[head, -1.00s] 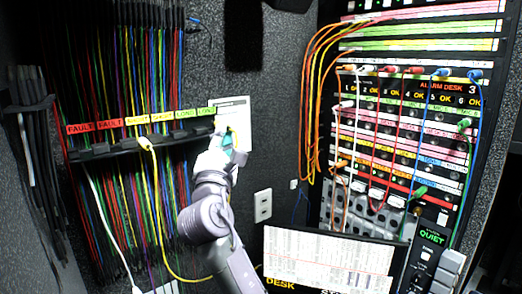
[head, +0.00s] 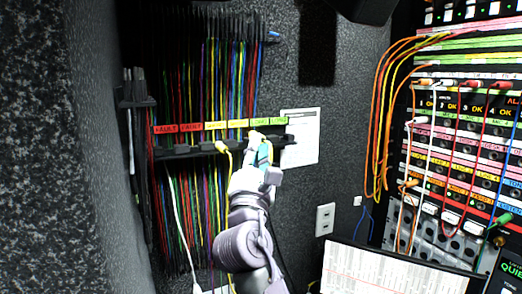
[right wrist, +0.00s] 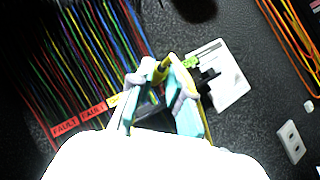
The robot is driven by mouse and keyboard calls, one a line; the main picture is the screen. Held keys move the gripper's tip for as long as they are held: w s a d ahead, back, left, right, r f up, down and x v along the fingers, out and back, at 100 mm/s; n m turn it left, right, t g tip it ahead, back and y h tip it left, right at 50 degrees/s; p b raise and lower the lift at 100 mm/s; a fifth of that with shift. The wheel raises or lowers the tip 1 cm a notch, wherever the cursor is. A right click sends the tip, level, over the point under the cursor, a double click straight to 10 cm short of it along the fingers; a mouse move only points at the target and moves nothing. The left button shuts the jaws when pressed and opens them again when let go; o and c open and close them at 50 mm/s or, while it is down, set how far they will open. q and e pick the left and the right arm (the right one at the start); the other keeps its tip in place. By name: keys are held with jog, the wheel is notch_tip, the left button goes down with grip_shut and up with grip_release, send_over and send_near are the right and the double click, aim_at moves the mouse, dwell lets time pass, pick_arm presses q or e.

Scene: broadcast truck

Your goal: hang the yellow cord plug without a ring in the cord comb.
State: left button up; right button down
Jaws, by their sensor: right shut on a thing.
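The cord comb (head: 190,151) is a dark toothed bar on the left wall, with red FAULT, yellow and green labels above it. My right gripper (head: 262,146) is in front of its right part, by the yellow and green labels. It is shut on a yellow cord plug (right wrist: 162,70), mostly hidden between the fingers; a bit of yellow (head: 269,150) shows beside them in the head view. I cannot tell whether this plug touches the comb. Another yellow plug (head: 222,147) hangs in the comb left of the gripper, its cord running down. My left gripper is not in view.
A white sheet (head: 303,135) is on the wall right of the comb, above a wall socket (head: 325,219). A white cord (head: 177,205) hangs at left.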

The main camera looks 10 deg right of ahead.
jog(key=w+a+f+b, duration=0.1)
jog(key=w+f+b, duration=0.2)
jog(key=w+b, duration=0.2)
jog(key=shift+w+a, duration=0.15)
jog(key=shift+w, duration=0.9)
jog(key=shift+f, duration=0.2)
dwell(1.0)
grip_release()
jog(key=shift+w, duration=0.1)
dwell(0.6)
jog(key=shift+s, duration=0.2)
dwell(0.5)
jog(key=shift+s+d+p, duration=0.25)
jog(key=shift+s+p, duration=0.35)
jog(key=shift+s, duration=0.7)
